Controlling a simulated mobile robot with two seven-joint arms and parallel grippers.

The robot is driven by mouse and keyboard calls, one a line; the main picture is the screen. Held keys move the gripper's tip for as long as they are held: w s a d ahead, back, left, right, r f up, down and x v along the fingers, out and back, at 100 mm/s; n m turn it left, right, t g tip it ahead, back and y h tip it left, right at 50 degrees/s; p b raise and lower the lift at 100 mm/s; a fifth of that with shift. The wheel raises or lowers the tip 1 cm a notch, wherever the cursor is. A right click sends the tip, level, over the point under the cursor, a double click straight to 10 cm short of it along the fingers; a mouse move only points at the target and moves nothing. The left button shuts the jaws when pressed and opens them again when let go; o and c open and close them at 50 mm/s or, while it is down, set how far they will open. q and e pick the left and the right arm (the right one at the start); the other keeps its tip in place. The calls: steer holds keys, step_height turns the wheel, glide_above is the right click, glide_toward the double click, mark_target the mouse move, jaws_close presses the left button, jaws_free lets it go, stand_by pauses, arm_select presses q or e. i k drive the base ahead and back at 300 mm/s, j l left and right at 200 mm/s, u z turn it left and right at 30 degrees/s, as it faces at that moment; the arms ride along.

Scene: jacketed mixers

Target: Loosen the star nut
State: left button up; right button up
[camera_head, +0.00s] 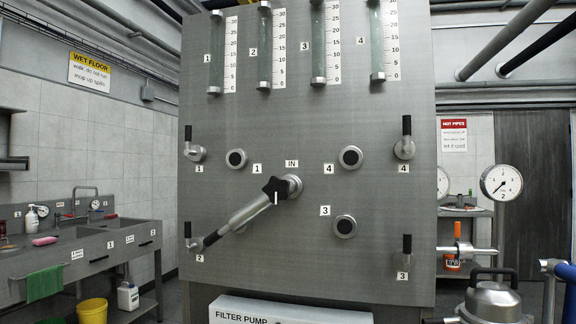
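The black star nut (276,189) sits near the middle of the grey metal panel (300,120), just below the IN label and in front of the round metal IN fitting (293,184). A metal swing pipe (247,209) slants from the star nut down and left, ending in a dark grip (211,239) near label 2. Whether the nut is tight or loose does not show. Neither of my grippers is in view.
Round ports 1 (236,158), 4 (350,157) and 3 (345,226) surround the nut. Black-handled valves stand near the panel's sides, such as valve 4 (405,148). A filter pump box (290,310) lies below. A sink bench (100,245) stands left; a pressure gauge (501,183) right.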

mark_target(277, 189)
steer(key=i+j, duration=0.2)
steer(key=j, duration=0.2)
steer(key=i+j, duration=0.15)
steer(key=j, duration=0.25)
steer(key=j+z, duration=0.15)
steer(key=z, duration=0.2)
steer(key=i+j+z, duration=0.1)
steer(key=j+z, duration=0.15)
steer(key=z, duration=0.15)
steer(key=j+z, duration=0.15)
steer(key=z, duration=0.2)
